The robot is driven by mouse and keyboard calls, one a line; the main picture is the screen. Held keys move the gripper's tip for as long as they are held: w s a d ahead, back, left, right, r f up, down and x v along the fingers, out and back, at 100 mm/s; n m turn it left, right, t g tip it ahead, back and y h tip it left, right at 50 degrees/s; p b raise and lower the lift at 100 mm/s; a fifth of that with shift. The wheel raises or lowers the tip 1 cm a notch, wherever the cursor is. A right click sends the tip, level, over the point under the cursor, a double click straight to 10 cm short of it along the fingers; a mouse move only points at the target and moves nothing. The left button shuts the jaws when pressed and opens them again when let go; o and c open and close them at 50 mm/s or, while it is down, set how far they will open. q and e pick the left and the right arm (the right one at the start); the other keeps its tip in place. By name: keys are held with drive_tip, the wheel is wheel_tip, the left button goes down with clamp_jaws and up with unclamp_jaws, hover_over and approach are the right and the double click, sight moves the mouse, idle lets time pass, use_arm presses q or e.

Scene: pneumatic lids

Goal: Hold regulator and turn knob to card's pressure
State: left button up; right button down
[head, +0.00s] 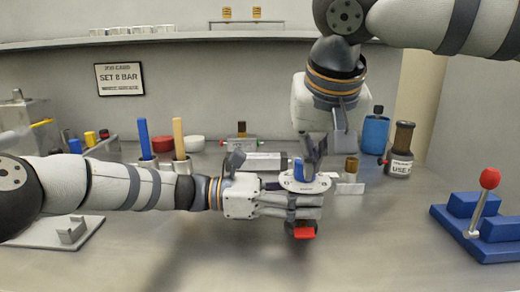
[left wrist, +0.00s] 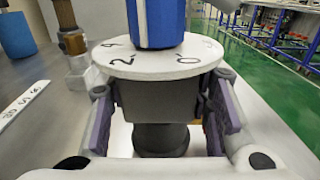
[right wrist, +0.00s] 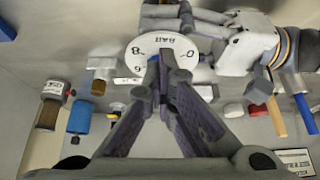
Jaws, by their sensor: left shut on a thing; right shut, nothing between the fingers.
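The regulator has a white numbered dial disc (left wrist: 157,60), a dark body (left wrist: 155,100) and a blue knob (left wrist: 158,22) on top. In the head view the dial (head: 292,184) is near the table's middle. My left gripper (head: 300,207) is shut around the regulator body, just below the disc. My right gripper (right wrist: 163,62) is shut and empty, pointing down at the dial; its fingertips hide most of the knob in the right wrist view. I cannot tell whether they touch the knob. The job card (head: 119,79) on the back wall appears to read "SET 8 BAR".
A blue base (head: 470,248) with a red-balled lever stands at right. A blue bottle (head: 375,135) and a labelled brown-topped canister (head: 399,155) are at back right. Blue-handled (head: 145,138) and tan-handled (head: 178,138) tools stand behind my left arm. The front table is mostly clear.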

use_arm(q)
drive_tip(key=shift+s+d, duration=0.15)
drive_tip(key=shift+s, duration=0.15)
use_arm(e)
drive_tip(key=shift+w+a+f, duration=0.1)
drive_tip(key=shift+f, duration=0.3)
use_arm(q)
drive_tip(key=shift+f, duration=0.1)
use_arm(e)
drive_tip(key=shift+s+r, duration=0.15)
drive_tip(key=shift+s, duration=0.25)
use_arm(q)
drive_tip(key=shift+w, duration=0.2)
use_arm(e)
wheel_tip(320, 180, up, 6)
drive_tip(key=shift+a+r, duration=0.1)
use_arm(q)
drive_tip(key=o, duration=1.1)
drive_tip(key=shift+o, duration=0.2)
